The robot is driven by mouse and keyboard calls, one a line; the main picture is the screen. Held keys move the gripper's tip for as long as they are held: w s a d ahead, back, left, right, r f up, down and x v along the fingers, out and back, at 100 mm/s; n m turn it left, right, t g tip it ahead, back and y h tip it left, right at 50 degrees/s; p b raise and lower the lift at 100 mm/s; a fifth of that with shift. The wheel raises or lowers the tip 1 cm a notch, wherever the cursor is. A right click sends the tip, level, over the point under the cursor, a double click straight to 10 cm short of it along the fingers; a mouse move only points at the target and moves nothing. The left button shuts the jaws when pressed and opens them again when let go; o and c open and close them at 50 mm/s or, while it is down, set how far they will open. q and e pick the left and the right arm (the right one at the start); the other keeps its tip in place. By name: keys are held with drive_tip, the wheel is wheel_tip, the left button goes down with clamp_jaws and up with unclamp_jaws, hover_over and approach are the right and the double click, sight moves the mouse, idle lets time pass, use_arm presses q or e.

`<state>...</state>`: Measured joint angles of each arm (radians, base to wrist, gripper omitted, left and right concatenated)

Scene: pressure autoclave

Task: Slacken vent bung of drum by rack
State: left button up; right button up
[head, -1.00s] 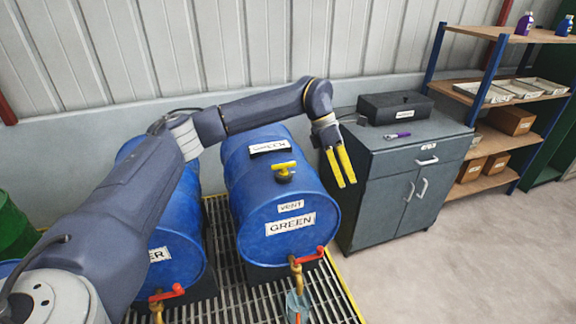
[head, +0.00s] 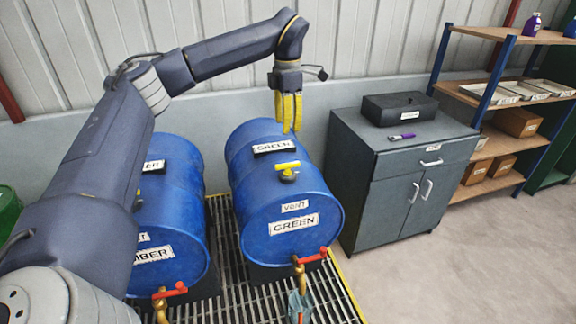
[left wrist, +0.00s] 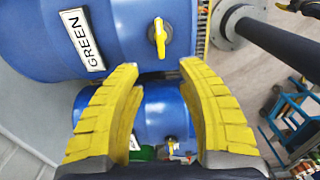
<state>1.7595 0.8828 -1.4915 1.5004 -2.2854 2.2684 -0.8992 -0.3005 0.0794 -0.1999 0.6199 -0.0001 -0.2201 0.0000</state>
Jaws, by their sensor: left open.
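The blue drum labelled GREEN (head: 266,203) lies on its side on a grated stand, nearest the cabinet and shelf rack. Its yellow vent bung (head: 287,171) sits on top near the front, above the VENT label; it also shows in the left wrist view (left wrist: 160,37). My left gripper (head: 288,130) hangs fingers down above the back part of this drum, behind the bung.
A second blue drum, labelled AMBER (head: 178,238), lies to the left. Red-handled taps (head: 312,256) stick out at the drum fronts. A grey cabinet (head: 395,175) with a black box (head: 399,109) stands right, then the shelf rack (head: 500,93). Floor at front right is clear.

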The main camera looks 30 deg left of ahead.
sight(288, 164)
use_arm(q)
wheel_tip(288, 164, down, 15)
drive_tip(key=shift+r, duration=0.15)
idle(0.4)
drive_tip(key=shift+c, duration=0.2)
clamp_jaws()
